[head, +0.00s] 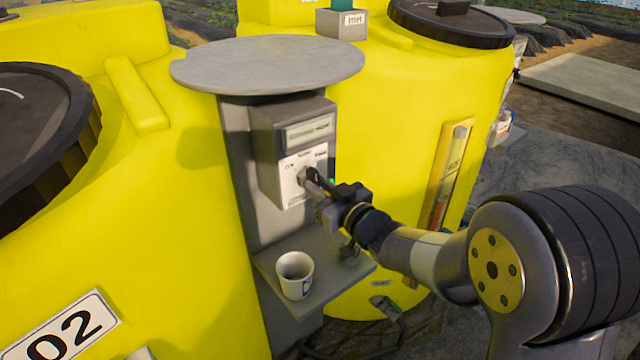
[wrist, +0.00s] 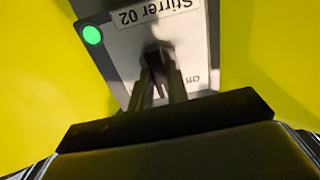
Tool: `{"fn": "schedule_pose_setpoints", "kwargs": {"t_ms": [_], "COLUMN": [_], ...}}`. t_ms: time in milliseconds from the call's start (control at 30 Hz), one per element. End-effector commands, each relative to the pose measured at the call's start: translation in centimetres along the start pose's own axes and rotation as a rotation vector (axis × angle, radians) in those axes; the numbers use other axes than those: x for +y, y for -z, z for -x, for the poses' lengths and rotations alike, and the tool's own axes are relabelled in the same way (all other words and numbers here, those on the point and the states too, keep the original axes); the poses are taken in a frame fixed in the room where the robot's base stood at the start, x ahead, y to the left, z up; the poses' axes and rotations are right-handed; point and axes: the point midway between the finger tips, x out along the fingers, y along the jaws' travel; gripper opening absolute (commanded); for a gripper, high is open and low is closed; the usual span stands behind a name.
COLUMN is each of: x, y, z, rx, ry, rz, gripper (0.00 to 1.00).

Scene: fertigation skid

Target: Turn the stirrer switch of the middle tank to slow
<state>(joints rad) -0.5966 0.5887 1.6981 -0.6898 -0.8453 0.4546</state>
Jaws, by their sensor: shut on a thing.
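The stirrer switch is a dark knob (wrist: 157,56) on a white plate (wrist: 125,60) labelled "Stirrer 02" in the wrist view, where it appears upside down. In the head view the plate (head: 291,186) is on the front of a grey control box (head: 270,140) between two yellow tanks. My gripper (head: 312,178) is shut on the knob, and its fingers (wrist: 162,82) hide part of it. The pointer direction is too unclear to tell. A green lamp (wrist: 92,35) is lit beside the plate. The left tank (head: 180,250) carries an "02" sign (head: 75,330).
A grey shelf (head: 335,275) below the box holds a white cup (head: 294,276). A round grey top (head: 268,62) overhangs the box. The right yellow tank (head: 400,120) has a level gauge (head: 447,175) behind my arm. Open ground lies at the right.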

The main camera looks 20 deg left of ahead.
Motion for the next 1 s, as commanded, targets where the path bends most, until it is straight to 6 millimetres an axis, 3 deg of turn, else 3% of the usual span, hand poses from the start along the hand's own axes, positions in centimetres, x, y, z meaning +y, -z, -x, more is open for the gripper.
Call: {"fn": "schedule_pose_setpoints", "kwargs": {"t_ms": [600,633,867,1000], "x": [-0.01,-0.01,-0.01,-0.01], "y": [-0.07,-0.07,-0.05,-0.03], "z": [0.01,0.01,0.01,0.00], "rx": [-0.001,-0.001,0.000,0.000], "ry": [0.000,0.000,0.000,0.000], "rz": [-0.047,-0.047,-0.047,-0.046], "gripper": [0.00,0.17,0.36,0.38]}}
